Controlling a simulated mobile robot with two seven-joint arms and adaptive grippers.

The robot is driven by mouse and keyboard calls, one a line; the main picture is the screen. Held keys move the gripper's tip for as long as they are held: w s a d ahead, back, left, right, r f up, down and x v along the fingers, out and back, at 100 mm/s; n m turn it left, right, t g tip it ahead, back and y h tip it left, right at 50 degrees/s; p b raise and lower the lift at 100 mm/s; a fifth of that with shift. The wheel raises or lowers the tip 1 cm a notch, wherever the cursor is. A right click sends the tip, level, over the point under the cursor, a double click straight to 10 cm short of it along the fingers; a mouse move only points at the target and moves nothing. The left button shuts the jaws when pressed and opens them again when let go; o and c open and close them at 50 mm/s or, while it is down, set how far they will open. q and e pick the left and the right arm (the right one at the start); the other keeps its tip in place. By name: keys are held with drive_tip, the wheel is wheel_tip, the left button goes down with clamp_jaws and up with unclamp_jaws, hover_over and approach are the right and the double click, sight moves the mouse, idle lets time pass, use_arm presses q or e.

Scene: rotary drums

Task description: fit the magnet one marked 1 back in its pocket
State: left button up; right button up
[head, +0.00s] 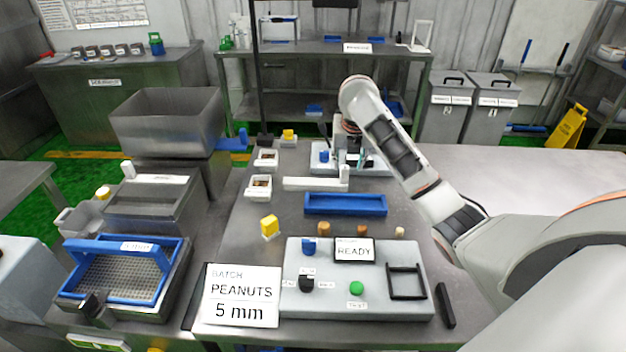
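My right arm reaches in from the right, and its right gripper (354,160) points down over a pale fixture (378,168) at the back of the bench. The gripper is small and dark here, and the arm partly covers it, so its opening and anything between its fingers cannot be made out. A small blue piece (323,156) sits on the fixture just left of the gripper. The magnet marked 1 and its pocket cannot be made out. My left gripper is not in view.
A blue tray (345,211) lies in front of the fixture, with a white bar (312,183) between. Nearer is a grey panel (325,303) with a READY display (354,251), knobs and a black frame (406,268). A blue-framed sieve (118,240) stands at left. Bare bench lies right of the fixture.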

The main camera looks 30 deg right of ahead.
sight(345, 169)
drive_tip(key=shift+w+a+x, duration=0.1)
drive_tip(key=shift+w+x, duration=0.05)
drive_tip(key=shift+x, duration=1.55)
drive_tip(key=shift+w+a+x, duration=0.1)
drive_tip(key=shift+a+x, duration=0.05)
drive_tip(key=shift+x, duration=1.55)
drive_tip(key=shift+r, duration=0.15)
clamp_jaws()
